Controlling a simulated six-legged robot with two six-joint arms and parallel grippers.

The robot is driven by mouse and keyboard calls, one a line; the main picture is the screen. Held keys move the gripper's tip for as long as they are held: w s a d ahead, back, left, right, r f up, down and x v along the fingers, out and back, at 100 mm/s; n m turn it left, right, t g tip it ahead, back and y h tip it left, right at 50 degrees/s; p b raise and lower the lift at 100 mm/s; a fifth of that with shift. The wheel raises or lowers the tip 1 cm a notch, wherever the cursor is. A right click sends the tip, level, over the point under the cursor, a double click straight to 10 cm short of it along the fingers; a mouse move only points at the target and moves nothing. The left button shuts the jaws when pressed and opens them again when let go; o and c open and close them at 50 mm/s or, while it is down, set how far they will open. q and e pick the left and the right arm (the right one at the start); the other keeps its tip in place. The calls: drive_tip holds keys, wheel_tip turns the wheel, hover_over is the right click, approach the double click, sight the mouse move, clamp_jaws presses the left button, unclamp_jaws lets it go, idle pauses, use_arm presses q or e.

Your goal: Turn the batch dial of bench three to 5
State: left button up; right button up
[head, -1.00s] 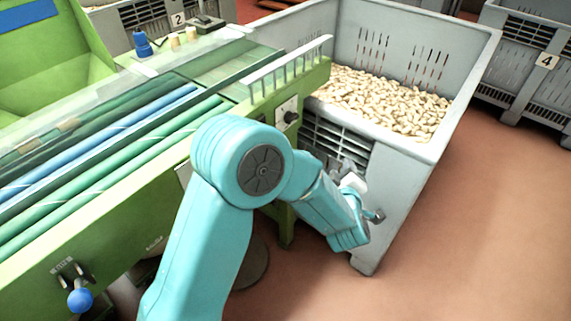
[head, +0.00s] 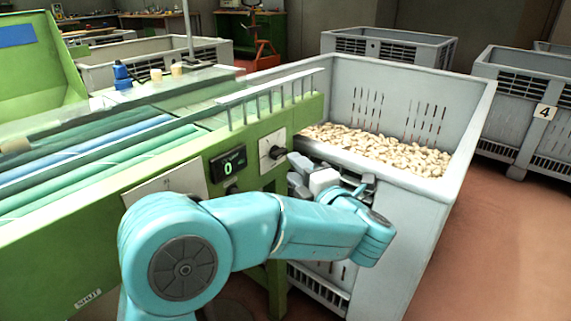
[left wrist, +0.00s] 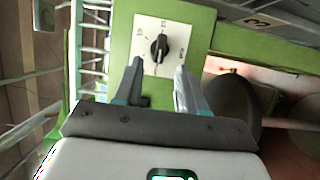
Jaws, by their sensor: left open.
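The dial is a black knob (head: 277,153) on a white plate (head: 266,146) at the right end of the green machine's side. In the left wrist view the knob (left wrist: 159,48) stands ahead of my fingertips, its pointer roughly upright in the picture; the marks around it are too small to read. A display (head: 228,163) beside it shows a green 0. My left gripper (head: 301,172) is open and empty, just right of and below the dial in the head view. In the left wrist view its fingers (left wrist: 158,68) point at the plate, apart from the knob. My right gripper is not in view.
A grey crate (head: 420,215) full of cork stoppers (head: 385,148) stands close behind and right of my left gripper. A railing (head: 270,100) runs along the machine top above the dial. Another crate with a 4 sign (head: 545,112) stands at the right. Red floor is free at the lower right.

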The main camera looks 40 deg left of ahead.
sight(281, 155)
use_arm(q)
drive_tip(key=b+x, duration=0.1)
drive_tip(key=x, duration=0.5)
clamp_jaws()
